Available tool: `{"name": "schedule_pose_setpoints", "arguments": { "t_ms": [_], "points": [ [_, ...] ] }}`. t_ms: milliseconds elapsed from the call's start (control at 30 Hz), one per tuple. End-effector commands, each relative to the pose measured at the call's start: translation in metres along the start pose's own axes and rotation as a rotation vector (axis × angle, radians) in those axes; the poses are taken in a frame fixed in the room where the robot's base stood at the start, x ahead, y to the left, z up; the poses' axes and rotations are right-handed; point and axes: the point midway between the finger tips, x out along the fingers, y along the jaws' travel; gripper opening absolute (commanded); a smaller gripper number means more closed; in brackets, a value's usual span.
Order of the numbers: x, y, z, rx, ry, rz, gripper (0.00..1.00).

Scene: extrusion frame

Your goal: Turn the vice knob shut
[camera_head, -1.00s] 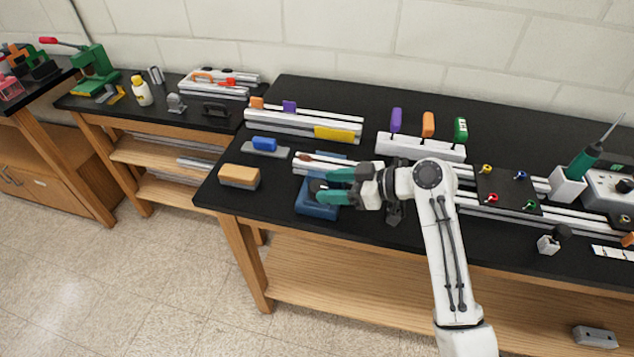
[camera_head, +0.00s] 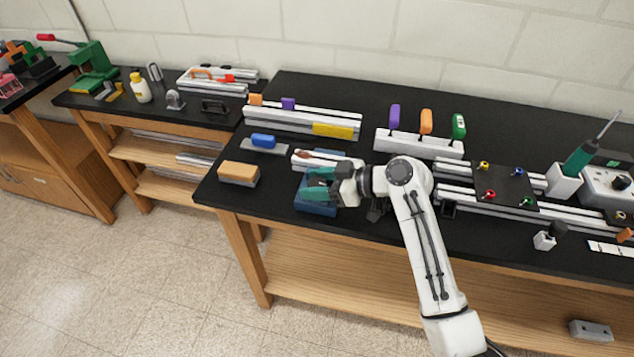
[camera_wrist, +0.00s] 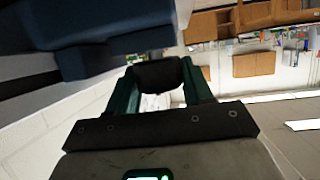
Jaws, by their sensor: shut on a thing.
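The blue vice (camera_head: 316,208) stands near the front left of the long black bench, partly hidden by my gripper. It also shows as a dark blue body at the upper left of the wrist view (camera_wrist: 90,28). My gripper (camera_head: 309,187) has green fingers and reaches in from the right over the vice. In the wrist view my gripper (camera_wrist: 157,78) is shut on the dark, rounded vice knob (camera_wrist: 156,73), which sits between the two fingertips. In the head view the knob is hidden by the fingers.
A tan-topped block (camera_head: 239,173) lies left of the vice and a blue-handled piece (camera_head: 263,141) lies behind it. A light bar (camera_head: 325,160) lies just behind the vice. A black panel with coloured knobs (camera_head: 503,185) sits to the right.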

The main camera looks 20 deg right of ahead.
Motion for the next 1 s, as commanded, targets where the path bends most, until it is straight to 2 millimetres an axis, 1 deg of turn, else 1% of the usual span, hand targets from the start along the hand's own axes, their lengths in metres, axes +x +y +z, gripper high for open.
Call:
{"name": "schedule_pose_setpoints", "arguments": {
  "t_ms": [167,500,833,867,900,1000],
  "points": [
    [0.0005,-0.0012,-0.0004,0.01,-0.001,0.019,0.2],
    [0.0004,-0.0011,-0.0003,0.092,-0.001,0.217,0.2],
    [-0.0003,0.0001,0.0002,0.098,0.0,0.235,0.2],
    [-0.0003,0.0001,0.0002,0.098,0.0,0.235,0.51],
    [-0.0003,0.0001,0.0002,0.098,0.0,0.235,0.55],
    [-0.0003,0.0001,0.0002,0.098,0.0,0.235,0.56]
  ]
}}
